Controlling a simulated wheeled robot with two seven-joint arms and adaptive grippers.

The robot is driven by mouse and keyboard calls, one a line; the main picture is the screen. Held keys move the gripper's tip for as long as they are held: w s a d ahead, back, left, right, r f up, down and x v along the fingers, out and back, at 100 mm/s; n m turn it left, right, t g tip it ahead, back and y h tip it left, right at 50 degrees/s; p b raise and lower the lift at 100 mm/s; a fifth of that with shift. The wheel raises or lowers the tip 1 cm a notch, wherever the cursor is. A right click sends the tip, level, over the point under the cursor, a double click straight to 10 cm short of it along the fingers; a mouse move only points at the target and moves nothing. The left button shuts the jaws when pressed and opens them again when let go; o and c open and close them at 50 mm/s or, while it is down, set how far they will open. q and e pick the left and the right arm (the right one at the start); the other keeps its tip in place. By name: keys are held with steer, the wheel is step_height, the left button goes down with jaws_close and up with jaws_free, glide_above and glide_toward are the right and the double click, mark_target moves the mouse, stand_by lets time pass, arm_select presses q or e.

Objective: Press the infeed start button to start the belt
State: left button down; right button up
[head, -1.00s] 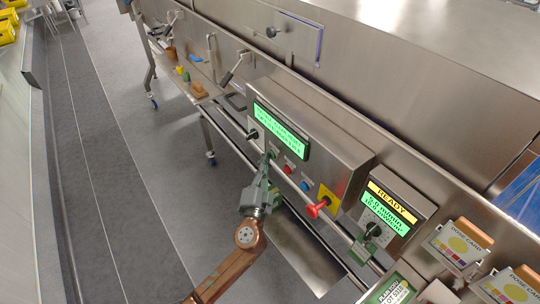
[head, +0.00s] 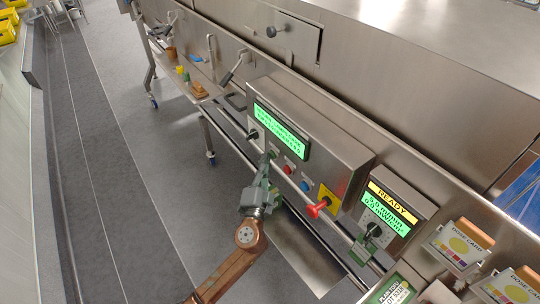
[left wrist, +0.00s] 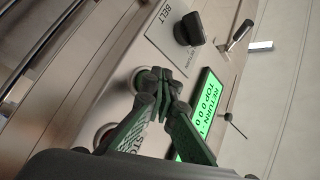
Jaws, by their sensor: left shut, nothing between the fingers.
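The infeed control box (head: 335,150) has a green display (head: 280,129), a black knob (head: 253,134), a red button (head: 289,170) and a blue button (head: 305,186). My left gripper (head: 268,158) is shut and empty, its fingertips at the panel between the black knob and the red button. In the left wrist view its fingertips (left wrist: 160,80) cover most of a round button (left wrist: 139,78); only part of its rim shows. I cannot tell whether they touch it. The lower button (left wrist: 103,134) beside a "STOP" label is partly behind a finger. My right gripper is not in view.
A red handle (head: 318,207) on a yellow plate sticks out right of the buttons. A second panel (head: 390,216) reads READY. A rail runs below the control box. Dose cards (head: 457,243) stand at the lower right. Floor is open at left.

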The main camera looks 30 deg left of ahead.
arm_select(q)
steer(key=shift+s+a, duration=0.25)
steer(key=shift+s, duration=0.45)
steer(key=s, duration=0.1)
steer(key=s+a, duration=0.1)
steer(key=s, duration=0.1)
steer(key=s+a, duration=0.1)
steer(key=shift+s, duration=0.3)
stand_by(0.5)
